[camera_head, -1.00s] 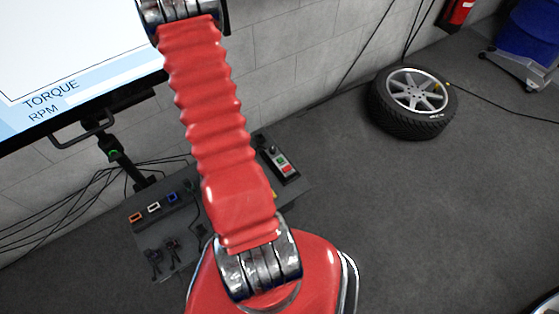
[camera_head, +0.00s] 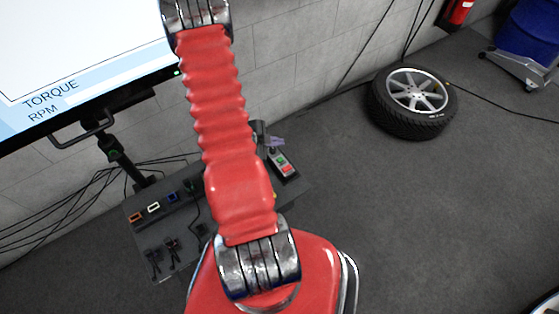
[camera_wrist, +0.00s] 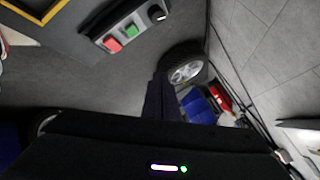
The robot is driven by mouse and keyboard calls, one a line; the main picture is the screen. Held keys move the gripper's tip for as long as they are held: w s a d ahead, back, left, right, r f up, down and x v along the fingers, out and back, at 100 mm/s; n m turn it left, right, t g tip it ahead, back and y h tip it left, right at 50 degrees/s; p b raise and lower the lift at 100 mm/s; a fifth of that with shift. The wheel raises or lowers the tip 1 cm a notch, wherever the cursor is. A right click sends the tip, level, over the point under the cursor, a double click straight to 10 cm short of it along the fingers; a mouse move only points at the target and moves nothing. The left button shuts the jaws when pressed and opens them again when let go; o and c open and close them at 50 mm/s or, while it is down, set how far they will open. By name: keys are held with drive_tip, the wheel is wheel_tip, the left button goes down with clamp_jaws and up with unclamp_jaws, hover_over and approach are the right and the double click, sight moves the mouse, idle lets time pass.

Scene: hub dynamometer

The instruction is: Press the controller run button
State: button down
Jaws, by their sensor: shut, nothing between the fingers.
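The controller (camera_head: 282,163) is a small dark box with a pale panel at the right end of the grey bench. It carries a green button (camera_head: 281,160) and a red button (camera_head: 287,169). In the wrist view the controller panel (camera_wrist: 122,38) is at the upper left, with the red button (camera_wrist: 113,45), the green button (camera_wrist: 132,30) and a black knob (camera_wrist: 156,13). Labels are too small to read. My gripper (camera_wrist: 161,78) is shut and empty, its dark fingers apart from the buttons in that picture.
The bench (camera_head: 190,250) also holds orange, white and blue sockets and dark plugs with cables. A large screen (camera_head: 70,60) hangs at the left. A wheel (camera_head: 412,103) lies on the floor at the right. Open grey floor lies right of the bench.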

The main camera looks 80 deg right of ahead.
drive_tip(key=shift+f, duration=4.35)
drive_tip(key=shift+f, duration=0.15)
drive_tip(key=shift+f, duration=0.25)
drive_tip(key=shift+f, duration=0.45)
drive_tip(key=shift+r, duration=0.9)
drive_tip(key=shift+r, duration=0.1)
drive_tip(key=shift+r, duration=2.4)
